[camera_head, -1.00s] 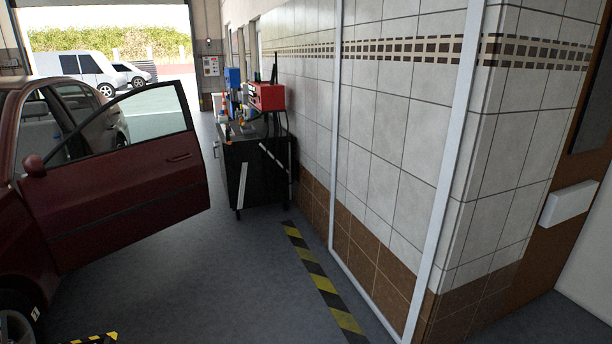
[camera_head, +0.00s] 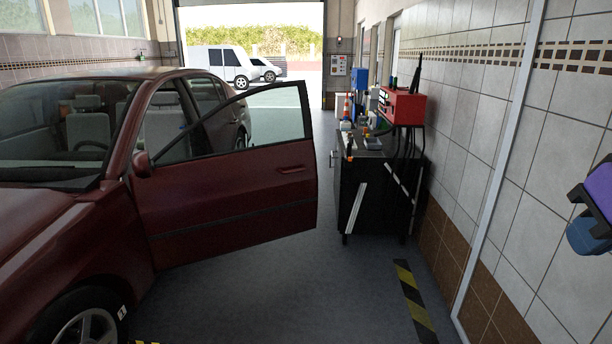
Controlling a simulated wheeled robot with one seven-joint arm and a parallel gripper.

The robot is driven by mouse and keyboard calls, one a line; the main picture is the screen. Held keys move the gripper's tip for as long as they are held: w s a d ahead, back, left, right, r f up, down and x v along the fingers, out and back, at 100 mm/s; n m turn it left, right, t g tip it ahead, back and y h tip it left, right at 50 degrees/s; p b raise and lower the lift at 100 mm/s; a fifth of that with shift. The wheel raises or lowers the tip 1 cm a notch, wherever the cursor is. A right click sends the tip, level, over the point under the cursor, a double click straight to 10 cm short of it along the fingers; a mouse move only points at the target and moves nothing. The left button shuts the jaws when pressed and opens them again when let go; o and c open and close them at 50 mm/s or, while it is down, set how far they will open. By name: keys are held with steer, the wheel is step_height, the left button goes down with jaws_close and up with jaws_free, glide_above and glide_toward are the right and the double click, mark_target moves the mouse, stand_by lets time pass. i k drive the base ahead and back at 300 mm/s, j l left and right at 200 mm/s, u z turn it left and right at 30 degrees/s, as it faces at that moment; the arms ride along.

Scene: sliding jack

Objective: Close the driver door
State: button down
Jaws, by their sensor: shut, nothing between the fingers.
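The driver door (camera_head: 235,188) of the dark red car (camera_head: 60,232) stands wide open. It hangs from its front hinge side and reaches right toward the workbench, with its window frame and outer handle (camera_head: 292,169) showing. The door's free edge is near x-middle of the view, with a gap to the bench. The door mirror (camera_head: 142,164) sits at its front corner. A purple, black and blue part, seemingly of my arm, shows at the right edge, well apart from the door. My gripper's fingers are not in view.
A black workbench (camera_head: 352,208) with a red toolbox (camera_head: 402,106) and several small items stands beyond the door along the tiled wall (camera_head: 455,110). A yellow-black floor stripe (camera_head: 412,300) runs along the right. Grey floor (camera_head: 260,292) in front of the door is clear.

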mark_target(201, 208)
steer(key=i+u, duration=0.1)
steer(key=i, duration=1.7)
steer(key=i+l, duration=0.1)
steer(key=i, duration=0.7)
steer(key=i+l, duration=0.1)
steer(key=i, duration=0.65)
steer(key=i+u, duration=0.1)
steer(key=u, duration=0.9)
